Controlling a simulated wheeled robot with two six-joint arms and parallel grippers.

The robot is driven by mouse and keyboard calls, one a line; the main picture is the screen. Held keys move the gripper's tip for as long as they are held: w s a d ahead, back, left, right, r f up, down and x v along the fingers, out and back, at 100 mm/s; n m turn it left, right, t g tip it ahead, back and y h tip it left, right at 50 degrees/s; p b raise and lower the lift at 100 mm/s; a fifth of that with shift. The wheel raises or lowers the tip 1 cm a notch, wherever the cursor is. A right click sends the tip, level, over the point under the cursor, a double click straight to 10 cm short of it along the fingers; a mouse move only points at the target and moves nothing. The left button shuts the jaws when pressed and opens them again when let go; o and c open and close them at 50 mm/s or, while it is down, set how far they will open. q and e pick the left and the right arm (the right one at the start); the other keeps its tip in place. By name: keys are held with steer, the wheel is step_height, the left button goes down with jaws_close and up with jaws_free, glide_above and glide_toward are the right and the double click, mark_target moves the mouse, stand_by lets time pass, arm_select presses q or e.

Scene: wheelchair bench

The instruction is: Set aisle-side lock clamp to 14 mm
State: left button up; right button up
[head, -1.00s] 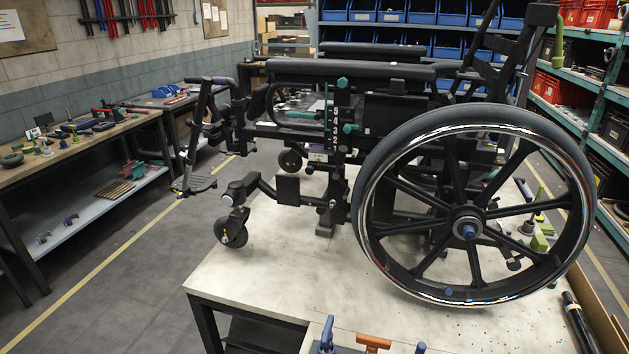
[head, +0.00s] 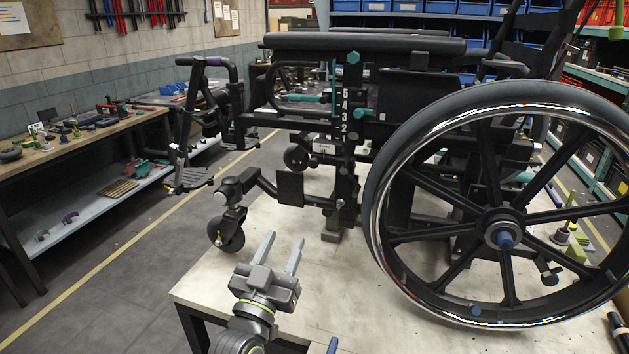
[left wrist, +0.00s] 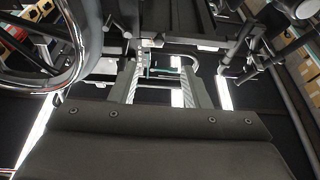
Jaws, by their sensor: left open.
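The wheelchair (head: 395,47) stands on the bench, its large wheel (head: 505,225) on the right. An upright post with a number scale (head: 344,100) is left of the wheel. Teal knobs sit on it, one at the top (head: 352,57) and a teal lever (head: 363,113) lower down. A small white-labelled block (head: 325,149) is on the frame below. I cannot tell which part is the aisle-side lock clamp, nor read its setting. My left gripper (head: 282,240) is open and empty, below and left of the post, apart from the chair. Its fingers also show in the left wrist view (left wrist: 160,70). My right gripper is not in view.
The pale bench top (head: 340,285) is bare before the wheel. A side table (head: 85,140) with parts stands at left. A dark tube (head: 619,330) lies at right.

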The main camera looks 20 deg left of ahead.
arm_select(q)
steer(key=r, duration=0.1)
steer(key=p, duration=0.4)
glide_toward(313, 166)
steer(key=x, duration=0.8)
steer(key=shift+w, duration=0.15)
steer(key=shift+c, duration=0.2)
jaws_close()
